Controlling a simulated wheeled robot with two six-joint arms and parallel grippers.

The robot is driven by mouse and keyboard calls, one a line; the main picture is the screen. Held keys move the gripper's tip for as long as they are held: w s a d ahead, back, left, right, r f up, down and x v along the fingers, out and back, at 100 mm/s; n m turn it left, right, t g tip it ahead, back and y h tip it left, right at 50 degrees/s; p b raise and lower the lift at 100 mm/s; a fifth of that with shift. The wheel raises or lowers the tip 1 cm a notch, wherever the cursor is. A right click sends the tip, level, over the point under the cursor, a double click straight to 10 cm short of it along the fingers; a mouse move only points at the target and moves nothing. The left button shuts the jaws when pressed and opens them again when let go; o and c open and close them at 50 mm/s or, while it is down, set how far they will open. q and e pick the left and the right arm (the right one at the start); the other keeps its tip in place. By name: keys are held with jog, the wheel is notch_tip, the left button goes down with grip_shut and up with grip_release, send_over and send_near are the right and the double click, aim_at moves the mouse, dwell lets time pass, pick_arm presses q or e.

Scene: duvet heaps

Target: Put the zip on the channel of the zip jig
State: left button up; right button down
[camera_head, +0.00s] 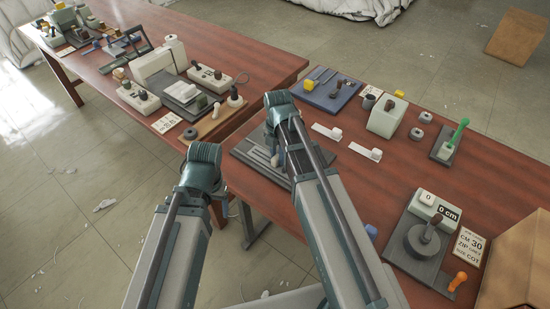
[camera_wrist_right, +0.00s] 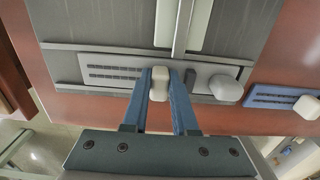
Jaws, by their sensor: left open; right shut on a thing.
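The zip (camera_wrist_right: 115,75), a pale grey strip with dark dotted rows and a white block at its right end, shows in the right wrist view. My right gripper (camera_wrist_right: 162,88) is shut on a pale knob at the strip's middle. The zip lies along the near side of the dark grey zip jig (camera_wrist_right: 85,28), between two thin rails; I cannot tell whether it rests in the channel or is just above it. In the head view the jig (camera_head: 248,153) is partly hidden by my right arm. My left gripper (camera_head: 221,198) is open, mostly hidden behind its wrist, off the table's left edge.
Two white strips with blocks (camera_head: 328,132) (camera_head: 365,152) lie right of the jig. A second cluttered table (camera_head: 270,70) is at the back left.

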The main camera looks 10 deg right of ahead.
aim_at(277, 156)
jog(key=shift+a+f, duration=0.1)
jog(key=shift+f, duration=0.1)
jog(key=c, duration=0.7)
grip_release()
jog(key=shift+r, duration=0.1)
notch_tip(277, 156, up, 12)
jog(key=p, duration=1.2)
jog(key=s+a+m, duration=0.5)
jog(key=s+m, duration=0.2)
jog(key=m, duration=0.4)
jog(key=s+a+m+h, duration=0.1)
jog(key=s+a+m, duration=0.4)
jog(key=m, duration=0.5)
jog(key=shift+s+a+r+m, duration=0.2)
jog(key=shift+s+m, duration=0.2)
jog(key=shift+s, duration=0.75)
